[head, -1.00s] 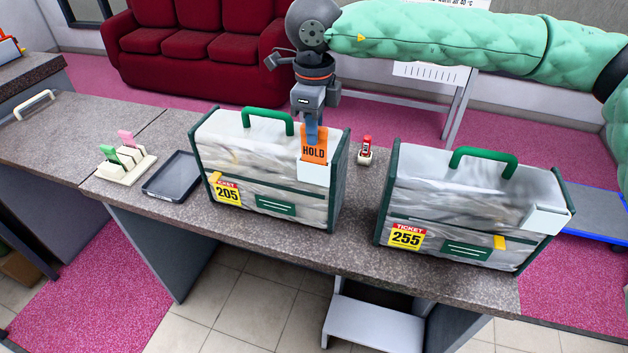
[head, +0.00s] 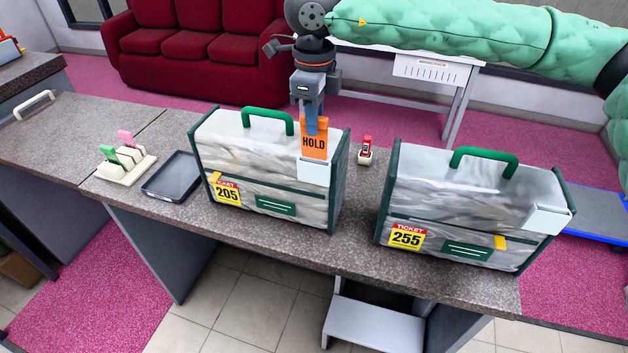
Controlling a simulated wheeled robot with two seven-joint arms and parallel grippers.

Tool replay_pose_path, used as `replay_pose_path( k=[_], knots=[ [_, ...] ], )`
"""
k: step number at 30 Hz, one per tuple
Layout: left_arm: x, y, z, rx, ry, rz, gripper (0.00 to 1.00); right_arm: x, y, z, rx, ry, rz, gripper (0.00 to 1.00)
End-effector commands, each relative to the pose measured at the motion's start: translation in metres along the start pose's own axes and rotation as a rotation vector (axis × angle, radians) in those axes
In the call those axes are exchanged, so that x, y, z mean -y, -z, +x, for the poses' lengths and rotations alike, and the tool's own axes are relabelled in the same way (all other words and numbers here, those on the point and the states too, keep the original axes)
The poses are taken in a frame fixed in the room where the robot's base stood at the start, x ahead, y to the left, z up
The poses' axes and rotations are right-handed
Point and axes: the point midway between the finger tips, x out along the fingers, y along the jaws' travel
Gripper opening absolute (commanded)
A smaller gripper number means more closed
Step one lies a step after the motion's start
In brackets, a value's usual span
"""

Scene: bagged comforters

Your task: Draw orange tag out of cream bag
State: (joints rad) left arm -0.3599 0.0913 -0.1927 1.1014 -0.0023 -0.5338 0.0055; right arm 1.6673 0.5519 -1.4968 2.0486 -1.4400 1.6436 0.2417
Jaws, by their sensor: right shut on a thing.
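The orange tag (head: 314,146) reads HOLD and stands upright above the white pocket (head: 315,173) on the left bag. Its lower end is hidden in the pocket. That bag (head: 236,150) is see-through, with pale grey-cream contents, green edging, a green handle and ticket 205; it stands upright on the counter. My right gripper (head: 315,125) comes down from above and is shut on the tag's top end. My left gripper is not in view.
A second similar bag (head: 460,195), ticket 255, stands to the right with an empty-looking white pocket (head: 548,219). A small red-topped item (head: 366,148) stands between the bags. A dark tray (head: 172,177) and a holder with green and pink tags (head: 127,163) lie left on the counter (head: 60,135).

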Motion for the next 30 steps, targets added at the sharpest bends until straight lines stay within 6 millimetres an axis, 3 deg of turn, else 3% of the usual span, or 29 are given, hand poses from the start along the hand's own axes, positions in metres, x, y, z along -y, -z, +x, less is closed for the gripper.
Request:
replay_pose_path(
  k=[14, 30],
  knots=[
    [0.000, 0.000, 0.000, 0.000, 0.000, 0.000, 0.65, 0.000, 0.000, -0.003, 0.001, 0.000, 0.000, 0.00],
    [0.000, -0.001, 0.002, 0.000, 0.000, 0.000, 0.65, 0.000, 0.000, -0.020, 0.000, 0.000, 0.000, 0.00]
  ],
)
